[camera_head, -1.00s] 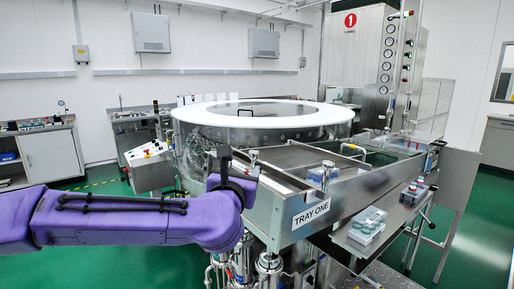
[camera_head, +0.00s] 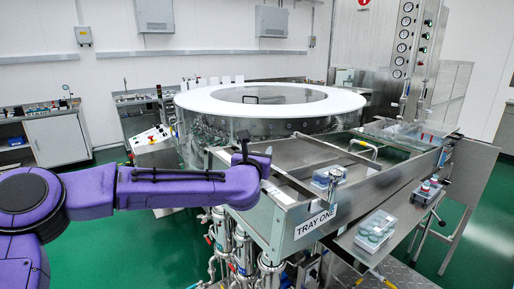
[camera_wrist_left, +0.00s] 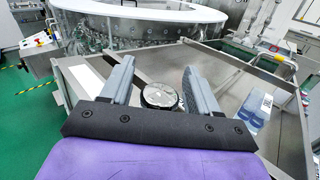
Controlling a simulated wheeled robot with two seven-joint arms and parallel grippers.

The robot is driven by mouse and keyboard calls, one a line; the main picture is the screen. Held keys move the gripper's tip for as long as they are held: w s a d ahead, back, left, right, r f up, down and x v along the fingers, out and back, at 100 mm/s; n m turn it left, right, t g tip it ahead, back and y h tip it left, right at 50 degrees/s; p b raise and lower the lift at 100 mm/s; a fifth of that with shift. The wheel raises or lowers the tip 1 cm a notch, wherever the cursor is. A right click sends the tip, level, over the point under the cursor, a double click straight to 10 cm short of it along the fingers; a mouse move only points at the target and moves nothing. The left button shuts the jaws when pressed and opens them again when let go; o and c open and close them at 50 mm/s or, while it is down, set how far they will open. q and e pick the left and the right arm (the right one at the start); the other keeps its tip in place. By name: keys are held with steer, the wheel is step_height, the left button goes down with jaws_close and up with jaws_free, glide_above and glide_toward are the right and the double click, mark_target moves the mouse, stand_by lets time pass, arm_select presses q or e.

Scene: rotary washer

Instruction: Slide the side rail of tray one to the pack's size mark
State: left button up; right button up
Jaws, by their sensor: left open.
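Tray one (camera_head: 318,240) is a steel tray with a "TRAY ONE" label on its near wall. A clear bluish pack (camera_head: 328,176) sits inside it; it shows at the right in the left wrist view (camera_wrist_left: 254,112), with a white label. A thin metal rail (camera_head: 322,146) crosses the tray behind the pack; I cannot tell if it is the side rail. My left gripper (camera_wrist_left: 156,72) is open over the tray's left end, a round metal knob (camera_wrist_left: 158,95) showing between its fingers. Contact is unclear. In the head view the wrist hides the knob and fingers. No size mark is legible.
The round washer with a white top ring (camera_head: 190,100) stands behind the tray. A side shelf (camera_head: 348,238) at right holds another clear pack (camera_head: 376,227). A yellow-tipped handle (camera_head: 360,143) stands at the tray's far side. Green floor is open at left.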

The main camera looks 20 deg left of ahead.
arm_select(q)
steer(key=shift+s+r, duration=0.2)
steer(key=shift+s, duration=0.1)
steer(key=shift+w+f, duration=0.1)
jaws_close()
steer(key=s+d+b, duration=0.6)
steer(key=d, duration=0.2)
steer(key=shift+s+d, duration=0.3)
steer(key=shift+s, duration=0.1)
jaws_free()
steer(key=shift+w, duration=0.1)
